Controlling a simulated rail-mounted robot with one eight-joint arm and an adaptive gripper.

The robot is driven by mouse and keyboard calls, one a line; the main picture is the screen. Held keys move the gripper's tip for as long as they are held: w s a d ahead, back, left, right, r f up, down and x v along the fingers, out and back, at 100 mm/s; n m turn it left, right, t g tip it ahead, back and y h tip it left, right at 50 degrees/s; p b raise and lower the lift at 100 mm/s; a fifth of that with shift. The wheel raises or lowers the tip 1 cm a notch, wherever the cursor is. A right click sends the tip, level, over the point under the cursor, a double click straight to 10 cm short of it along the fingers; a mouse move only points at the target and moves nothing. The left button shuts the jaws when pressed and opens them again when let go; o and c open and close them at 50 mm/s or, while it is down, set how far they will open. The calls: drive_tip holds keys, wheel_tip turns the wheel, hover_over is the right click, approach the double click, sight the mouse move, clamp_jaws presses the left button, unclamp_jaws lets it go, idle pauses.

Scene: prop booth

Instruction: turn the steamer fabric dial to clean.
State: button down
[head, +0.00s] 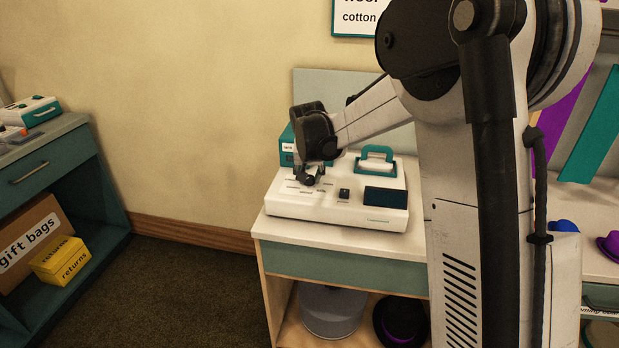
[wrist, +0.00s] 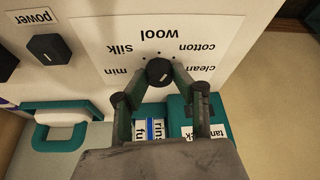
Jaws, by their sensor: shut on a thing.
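The steamer (head: 290,203) is a white box with a teal handle, standing on a white-topped cabinet. In the wrist view its black fabric dial (wrist: 158,70) sits beside printed words that appear upside down: min, silk, wool, cotton and clean (wrist: 201,69). My gripper (head: 309,180) reaches down onto the steamer's top. In the wrist view both fingertips of my gripper (wrist: 160,77) are closed on the dial from its two sides. A small pale mark shows on the dial, but I cannot tell surely which word it faces. My gripper hides the dial in the head view.
A black power knob (wrist: 48,48) sits on the same panel, apart from the fabric dial. The teal handle (head: 377,151) rises from the steamer near a dark panel (head: 385,196). Teal parts lie below my fingers in the wrist view. Open floor (head: 185,290) lies left of the cabinet.

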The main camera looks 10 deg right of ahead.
drive_tip(key=m+g+h, duration=0.1)
drive_tip(key=m, duration=0.2)
drive_tip(key=m+h, duration=0.1)
drive_tip(key=m, duration=0.3)
drive_tip(key=shift+a+g, duration=0.15)
drive_tip(key=shift+g, duration=0.25)
drive_tip(key=m+g+h, duration=0.1)
drive_tip(key=m, duration=0.3)
drive_tip(key=shift+w+b, duration=0.1)
drive_tip(key=shift+b, duration=0.2)
drive_tip(key=shift+m+g, duration=0.8)
drive_tip(key=shift+m, duration=1.1)
drive_tip(key=c, duration=1.4)
unclamp_jaws()
drive_tip(key=shift+c, duration=0.2)
drive_tip(key=v, duration=1.2)
